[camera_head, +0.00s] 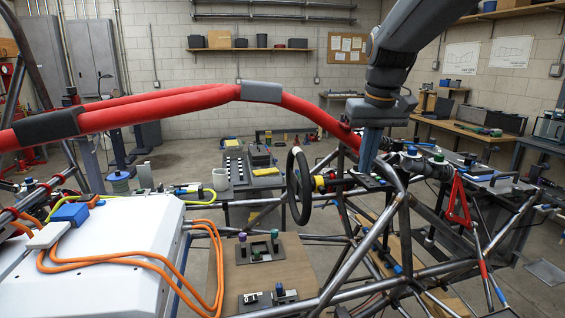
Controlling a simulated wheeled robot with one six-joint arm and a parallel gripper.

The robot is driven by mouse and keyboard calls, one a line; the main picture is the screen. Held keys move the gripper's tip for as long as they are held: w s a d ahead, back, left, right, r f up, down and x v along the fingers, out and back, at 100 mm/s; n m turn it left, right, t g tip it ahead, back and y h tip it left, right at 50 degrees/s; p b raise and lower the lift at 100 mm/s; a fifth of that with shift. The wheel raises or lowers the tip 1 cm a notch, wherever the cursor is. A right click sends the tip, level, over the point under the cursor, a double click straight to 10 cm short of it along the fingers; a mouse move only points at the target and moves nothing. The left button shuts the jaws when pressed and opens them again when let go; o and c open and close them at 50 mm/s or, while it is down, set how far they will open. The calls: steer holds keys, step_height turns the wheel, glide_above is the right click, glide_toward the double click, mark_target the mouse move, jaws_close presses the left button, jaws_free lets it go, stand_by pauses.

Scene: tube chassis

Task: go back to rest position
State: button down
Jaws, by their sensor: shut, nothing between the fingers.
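My gripper (368,165) hangs from my grey arm at the upper right of the head view. Its blue fingers point down and are shut, with nothing held between them. The fingertips are close to the tube chassis (340,282), beside a dark bracket plate; I cannot tell whether they touch it. The red padded tube (190,101) of the chassis crosses the view and passes just left of the fingers. The black steering wheel (300,186) stands to the left of the gripper.
A white box (110,250) with orange cables lies at the lower left. A wooden board (245,285) with small fixtures lies low in the middle. A red triangular stand (458,205) is right of the gripper. Workbenches (455,128) line the right wall. Open air lies above the chassis.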

steer(key=s+f+b, duration=0.1)
steer(key=s+f, duration=0.9)
steer(key=f, duration=0.3)
steer(key=s+f+m+g+b, duration=0.1)
steer(key=s+f, duration=0.9)
steer(key=f, duration=0.2)
steer(key=shift+a+f, duration=0.15)
steer(key=shift+f, duration=0.2)
